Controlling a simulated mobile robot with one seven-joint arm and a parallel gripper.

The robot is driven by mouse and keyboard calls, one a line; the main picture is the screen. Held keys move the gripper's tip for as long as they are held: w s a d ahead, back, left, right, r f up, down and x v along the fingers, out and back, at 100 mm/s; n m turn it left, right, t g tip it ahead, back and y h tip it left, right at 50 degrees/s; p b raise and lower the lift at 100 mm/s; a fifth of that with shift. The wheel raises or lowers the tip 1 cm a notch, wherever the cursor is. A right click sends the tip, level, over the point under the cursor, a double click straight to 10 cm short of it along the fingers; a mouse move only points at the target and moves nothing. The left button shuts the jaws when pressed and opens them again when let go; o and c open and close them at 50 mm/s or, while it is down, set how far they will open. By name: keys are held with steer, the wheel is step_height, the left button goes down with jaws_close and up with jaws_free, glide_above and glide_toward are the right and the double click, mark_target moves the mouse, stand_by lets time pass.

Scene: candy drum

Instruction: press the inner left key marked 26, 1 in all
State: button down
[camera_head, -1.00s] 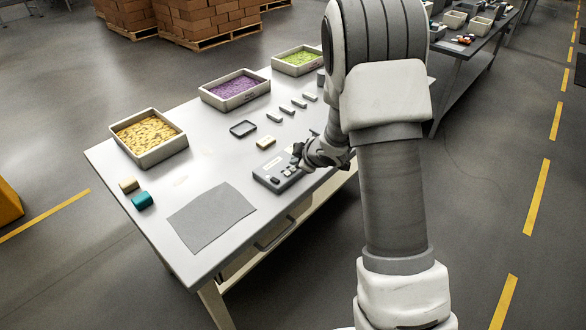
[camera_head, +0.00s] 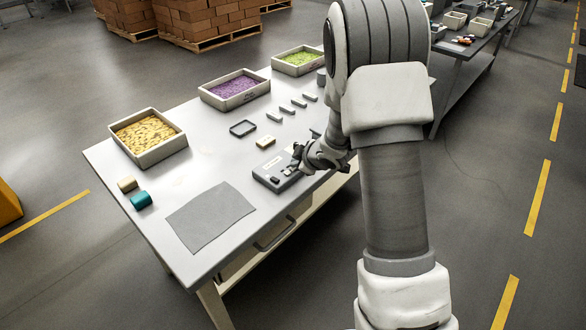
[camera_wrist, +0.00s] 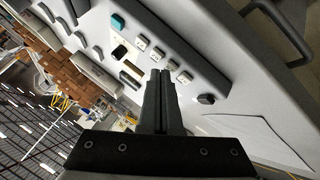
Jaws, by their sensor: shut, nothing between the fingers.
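The grey key box (camera_head: 266,181) lies near the table's front edge in the head view, partly hidden by my gripper (camera_head: 296,160). In the wrist view the key box (camera_wrist: 196,64) carries a row of pale keys, with a teal key (camera_wrist: 117,22) at one end and a black key (camera_wrist: 206,98) at the other. My gripper (camera_wrist: 161,73) is shut and empty, with its tips over the box beside the middle pale keys. The pale key (camera_wrist: 173,64) is close to the tips. Its marking is too small to read, and I cannot tell whether the tips touch it.
A grey mat (camera_head: 210,215) lies left of the key box. Bins of yellow (camera_head: 177,151), purple (camera_head: 210,97) and green (camera_head: 276,66) candy line the back edge.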

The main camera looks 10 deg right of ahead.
steer(key=shift+f, duration=0.3)
steer(key=shift+r, duration=0.1)
stand_by(0.3)
steer(key=shift+r+p, duration=0.6)
steer(key=shift+r, duration=0.2)
step_height(320, 180, up, 5)
steer(key=p, duration=0.4)
stand_by(0.6)
